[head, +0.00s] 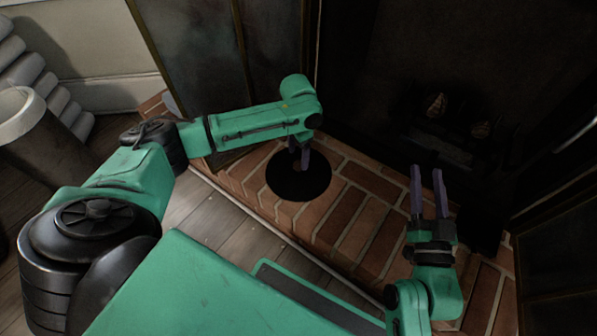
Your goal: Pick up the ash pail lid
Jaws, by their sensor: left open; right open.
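A round black disc, which looks like the ash pail lid (285,185), lies on the brick hearth near the middle of the head view. My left gripper (299,163) points down over the disc's centre, its fingers partly hidden by my own arm. It is open. A small brownish spot, perhaps the lid's knob, shows by the fingertips; I cannot tell whether they touch it. My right gripper (427,172) is open and empty over the right part of the hearth, well apart from the disc.
The brick hearth (345,215) has bare room between the disc and my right gripper. A dark firebox with several logs or cones (436,105) is behind. Glass screen panels (199,60) stand at the left and right. A grey-rimmed cylinder (45,140) stands at far left.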

